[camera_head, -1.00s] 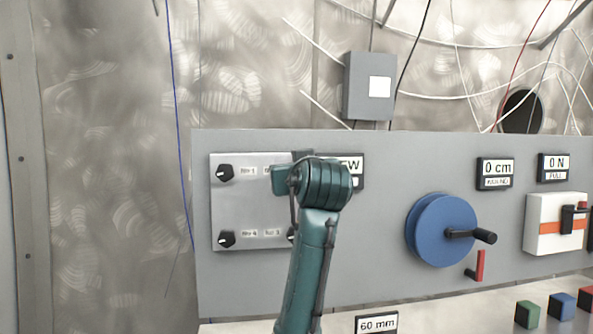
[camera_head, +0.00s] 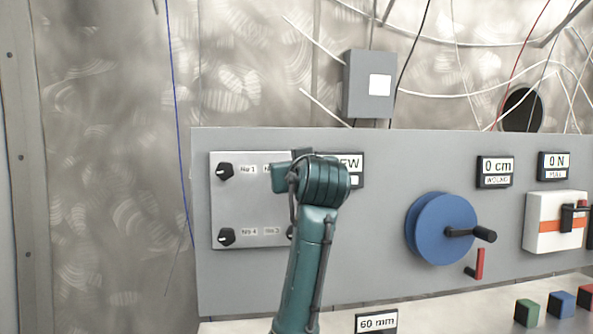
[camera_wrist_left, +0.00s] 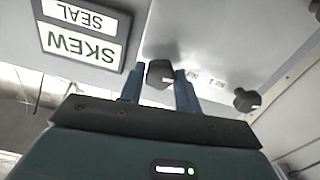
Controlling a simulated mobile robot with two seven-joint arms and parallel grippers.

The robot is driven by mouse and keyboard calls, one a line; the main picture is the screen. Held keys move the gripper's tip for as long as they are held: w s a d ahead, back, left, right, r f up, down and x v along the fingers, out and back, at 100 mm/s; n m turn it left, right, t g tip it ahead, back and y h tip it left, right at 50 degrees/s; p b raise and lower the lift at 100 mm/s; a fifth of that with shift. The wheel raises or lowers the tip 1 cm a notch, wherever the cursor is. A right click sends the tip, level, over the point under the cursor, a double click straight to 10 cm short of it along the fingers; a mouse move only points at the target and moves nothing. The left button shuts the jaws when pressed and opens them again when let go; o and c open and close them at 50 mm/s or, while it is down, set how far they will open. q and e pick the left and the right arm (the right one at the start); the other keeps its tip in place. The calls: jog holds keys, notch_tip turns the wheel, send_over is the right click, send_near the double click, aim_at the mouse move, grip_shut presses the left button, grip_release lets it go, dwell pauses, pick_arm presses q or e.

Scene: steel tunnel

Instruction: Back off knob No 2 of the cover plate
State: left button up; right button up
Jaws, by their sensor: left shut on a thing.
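The cover plate (camera_head: 250,205) is a light grey square on the left of the grey panel, with black knobs at its corners. Knob No 2 (camera_wrist_left: 158,74) is black and sits between the two blue-grey fingers of my left gripper (camera_wrist_left: 160,80), which is shut on it. In the head view, my left wrist hides this knob and the fingers. Knob No 1 (camera_head: 225,171) and knob No 4 (camera_head: 227,237) show at the plate's left side. Knob No 3 (camera_head: 290,232) is mostly hidden behind my arm. My right gripper is not in view.
A SKEW SEAL display (camera_wrist_left: 80,28) is close beside my left gripper. To the right are a blue winding drum (camera_head: 438,230) with a black handle, a red lever (camera_head: 480,264) and a white box (camera_head: 553,222). Coloured blocks (camera_head: 527,313) stand on the ledge below.

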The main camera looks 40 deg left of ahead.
pick_arm(q)
jog(key=shift+n, duration=0.3)
jog(key=shift+n+p, duration=0.65)
jog(key=shift+n, duration=6.65)
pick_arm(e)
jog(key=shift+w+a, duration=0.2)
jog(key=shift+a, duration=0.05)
pick_arm(q)
jog(key=shift+f+n, duration=0.1)
jog(key=shift+n, duration=0.2)
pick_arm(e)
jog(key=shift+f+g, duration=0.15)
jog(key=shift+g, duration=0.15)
pick_arm(q)
jog(key=o, duration=1)
jog(key=shift+s, duration=0.1)
